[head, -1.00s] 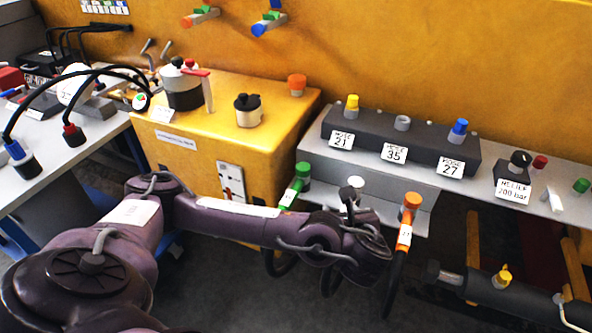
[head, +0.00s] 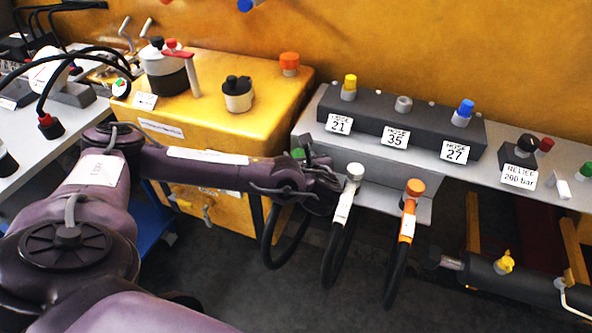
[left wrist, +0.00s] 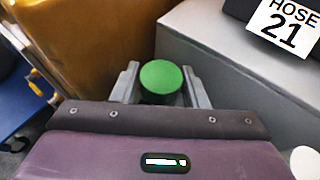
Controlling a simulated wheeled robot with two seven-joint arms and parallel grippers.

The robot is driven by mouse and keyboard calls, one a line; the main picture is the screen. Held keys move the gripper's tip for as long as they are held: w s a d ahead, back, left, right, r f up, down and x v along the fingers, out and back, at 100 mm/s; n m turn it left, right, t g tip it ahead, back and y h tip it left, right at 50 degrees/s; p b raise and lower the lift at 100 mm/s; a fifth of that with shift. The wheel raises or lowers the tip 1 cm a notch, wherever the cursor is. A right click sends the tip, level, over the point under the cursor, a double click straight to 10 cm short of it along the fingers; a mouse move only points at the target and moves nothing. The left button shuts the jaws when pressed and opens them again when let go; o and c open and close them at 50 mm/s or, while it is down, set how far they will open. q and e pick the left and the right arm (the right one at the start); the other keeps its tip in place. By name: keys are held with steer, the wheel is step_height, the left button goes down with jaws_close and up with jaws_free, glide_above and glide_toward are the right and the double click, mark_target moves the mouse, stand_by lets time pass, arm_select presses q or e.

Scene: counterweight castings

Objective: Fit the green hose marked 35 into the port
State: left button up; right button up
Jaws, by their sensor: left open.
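The green hose end (head: 298,154) stands at the left end of the grey shelf, mostly hidden by my arm; its round green top (left wrist: 161,77) shows in the left wrist view. My left gripper (head: 310,163) is at this hose end, its fingers open on either side of the green top in the left wrist view (left wrist: 161,88). I cannot tell whether they touch it. The port marked HOSE 35 (head: 403,103) is a bare grey socket in the middle of the dark block (head: 376,117). My right gripper is not in view.
A white-ended hose (head: 345,195) and an orange-ended hose (head: 408,210) hang to the right of my gripper. Ports 21 and 27 hold a yellow plug (head: 350,83) and a blue plug (head: 465,108). A yellow box (head: 215,75) stands at left.

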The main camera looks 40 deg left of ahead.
arm_select(q)
steer(key=shift+c, duration=0.9)
steer(key=c, duration=0.7)
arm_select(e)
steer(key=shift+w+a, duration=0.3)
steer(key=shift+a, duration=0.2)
arm_select(q)
steer(key=shift+r, duration=0.1)
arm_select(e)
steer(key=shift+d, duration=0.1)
arm_select(q)
steer(key=shift+r, duration=0.1)
